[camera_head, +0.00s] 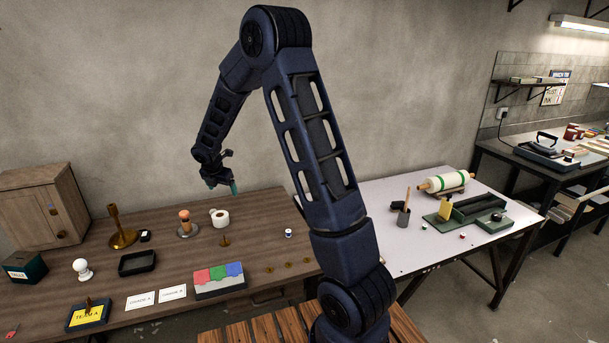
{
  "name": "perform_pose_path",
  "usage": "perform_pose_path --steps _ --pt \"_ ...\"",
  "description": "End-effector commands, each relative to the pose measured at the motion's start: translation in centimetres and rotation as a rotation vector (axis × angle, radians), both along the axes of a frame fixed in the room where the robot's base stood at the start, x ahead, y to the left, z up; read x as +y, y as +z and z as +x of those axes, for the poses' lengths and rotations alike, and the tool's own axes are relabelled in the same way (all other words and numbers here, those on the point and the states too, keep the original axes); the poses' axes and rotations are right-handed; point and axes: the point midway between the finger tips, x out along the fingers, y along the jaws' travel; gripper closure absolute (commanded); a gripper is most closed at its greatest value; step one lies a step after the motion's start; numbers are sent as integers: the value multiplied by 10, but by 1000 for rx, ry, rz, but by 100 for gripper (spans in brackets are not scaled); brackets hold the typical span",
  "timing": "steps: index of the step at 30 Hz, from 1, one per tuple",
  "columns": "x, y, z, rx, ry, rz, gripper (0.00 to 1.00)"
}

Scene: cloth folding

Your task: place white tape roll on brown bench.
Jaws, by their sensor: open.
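A white tape roll (217,221) sits on the brown wooden tabletop (180,258) at the left, towards its back edge. My gripper (223,186) hangs open above the back of this tabletop, higher in the picture than the roll and apart from it. Nothing shows between its fingers, which are small in this view. A brown slatted bench (262,333) shows at the bottom, partly cut off by the frame and partly hidden behind my arm.
A brass stand (121,238), a black tray (137,263), a coloured block set (219,282) and other small items share the tabletop. A wooden cabinet (33,209) is at left. A white table (400,240) with a rolling pin (446,181) stands right of my arm.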

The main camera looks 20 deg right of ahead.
Motion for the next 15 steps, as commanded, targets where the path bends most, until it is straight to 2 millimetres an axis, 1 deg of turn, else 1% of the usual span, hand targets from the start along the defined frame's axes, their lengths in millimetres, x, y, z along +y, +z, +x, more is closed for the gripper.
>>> perform_pose_path --steps 1,6,9,11,15 --pt "-14 20 -7 -19 -74 26 14" --pt "-54 69 -37 -62 -334 120 14" --pt "-76 95 -58 -87 -485 178 14" --pt "-89 109 -71 -101 -576 212 14" --pt "-116 139 -104 -134 -785 297 14"
